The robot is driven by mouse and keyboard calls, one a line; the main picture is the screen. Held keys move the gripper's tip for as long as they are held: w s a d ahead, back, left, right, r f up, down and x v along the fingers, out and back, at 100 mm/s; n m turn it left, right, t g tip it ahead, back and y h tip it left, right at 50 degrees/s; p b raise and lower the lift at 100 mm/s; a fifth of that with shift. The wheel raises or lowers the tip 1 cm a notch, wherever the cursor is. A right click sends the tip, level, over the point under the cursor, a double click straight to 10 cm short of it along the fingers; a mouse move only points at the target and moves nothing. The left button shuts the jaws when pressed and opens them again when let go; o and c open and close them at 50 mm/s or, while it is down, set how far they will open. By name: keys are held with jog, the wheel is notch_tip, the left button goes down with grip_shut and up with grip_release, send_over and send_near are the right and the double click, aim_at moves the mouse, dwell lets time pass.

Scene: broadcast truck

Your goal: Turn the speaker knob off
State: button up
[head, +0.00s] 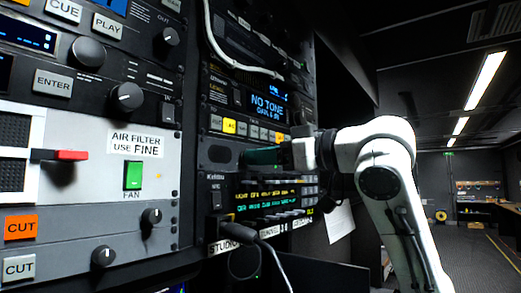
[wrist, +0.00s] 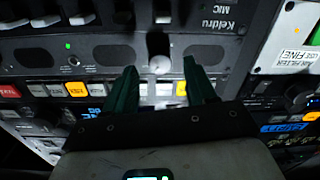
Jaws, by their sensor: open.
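In the wrist view, which is upside down, a small round pale knob (wrist: 159,65) sits on a dark panel (wrist: 110,52) with oval grilles that look like speakers. My gripper (wrist: 160,70) is open, with its two dark green fingers on either side of the knob. Gaps show between the knob and both fingers; I cannot tell whether the tips touch the panel. In the head view my gripper (head: 250,157) reaches from the right to the same panel (head: 208,153). There the fingers and arm hide the knob.
A row of white and yellow buttons (head: 245,129) lies just above the panel. A Keldru unit (head: 265,193) with lit text is below. A white cable (head: 235,62) hangs above, and plugged cables (head: 238,233) stick out below. Open floor (head: 480,250) lies at the right.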

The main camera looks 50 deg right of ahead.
jog(key=shift+w, duration=0.9)
grip_shut()
